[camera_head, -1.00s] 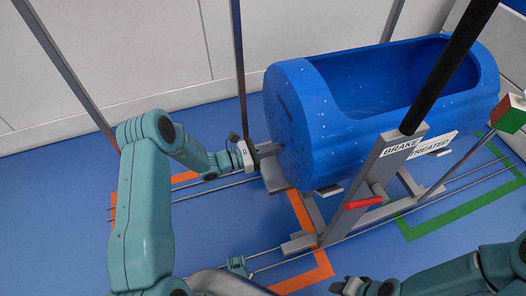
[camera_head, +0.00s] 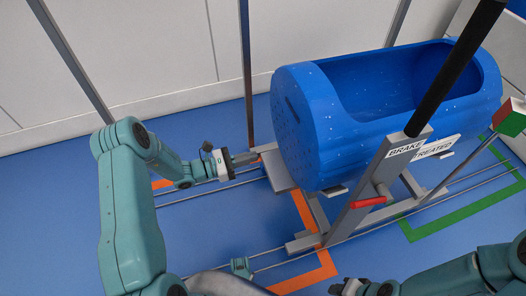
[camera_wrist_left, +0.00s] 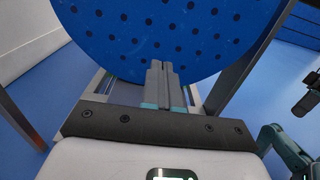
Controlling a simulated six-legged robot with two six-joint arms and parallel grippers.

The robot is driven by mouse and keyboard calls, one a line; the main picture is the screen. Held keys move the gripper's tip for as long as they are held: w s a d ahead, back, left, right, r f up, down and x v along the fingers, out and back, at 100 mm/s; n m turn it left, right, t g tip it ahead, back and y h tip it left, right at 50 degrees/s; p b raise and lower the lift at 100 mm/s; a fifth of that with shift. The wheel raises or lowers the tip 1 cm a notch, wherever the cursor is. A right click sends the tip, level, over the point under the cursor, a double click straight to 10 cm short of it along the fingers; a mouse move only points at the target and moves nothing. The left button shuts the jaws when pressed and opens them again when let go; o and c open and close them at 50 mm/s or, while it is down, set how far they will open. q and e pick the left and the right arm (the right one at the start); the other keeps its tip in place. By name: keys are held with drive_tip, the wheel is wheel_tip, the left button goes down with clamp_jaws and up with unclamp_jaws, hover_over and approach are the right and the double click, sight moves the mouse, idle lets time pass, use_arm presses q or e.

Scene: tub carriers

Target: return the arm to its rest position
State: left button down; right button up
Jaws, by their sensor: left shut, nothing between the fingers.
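My left gripper (camera_head: 246,157) is shut and empty, to the left of the blue tub (camera_head: 330,130), with its fingers pointing at the tub's flat end. In the left wrist view the shut fingers (camera_wrist_left: 160,80) lie in front of the tub's dotted end (camera_wrist_left: 160,35); whether they touch it I cannot tell. My left arm comes in from the left, bent at the elbow. My right arm shows at the lower right; its gripper (camera_head: 350,288) is small and at the frame's bottom edge, and its finger state is unclear.
The tub sits on a grey carriage on rails (camera_head: 210,190), with a post labelled BRAKE (camera_head: 380,165) and a red handle (camera_head: 368,202). Orange (camera_head: 320,268) and green (camera_head: 430,230) outlines mark the blue floor. Upright poles stand behind. Floor at the left is open.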

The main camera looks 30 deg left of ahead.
use_arm(q)
drive_tip(key=s+d+f+m+g+y, duration=0.35)
drive_tip(key=s+m+g, duration=0.2)
drive_tip(key=s, duration=0.25)
drive_tip(key=s+d+f+m+g+y, duration=0.2)
drive_tip(key=s+d+f+m+g, duration=0.25)
drive_tip(key=s+m, duration=0.3)
drive_tip(key=s+d+f+m+g+y, duration=0.2)
drive_tip(key=s+d+f+m+g, duration=0.1)
drive_tip(key=s+d+m+g, duration=0.4)
wheel_tip(320, 180, up, 29)
drive_tip(key=d+m+t+y+p, duration=0.1)
drive_tip(key=m+t+p, duration=0.3)
drive_tip(key=p, duration=2.3)
drive_tip(key=shift+s+f+m+t+p, duration=0.15)
drive_tip(key=shift+s+m+t+p, duration=0.15)
drive_tip(key=shift+m, duration=0.1)
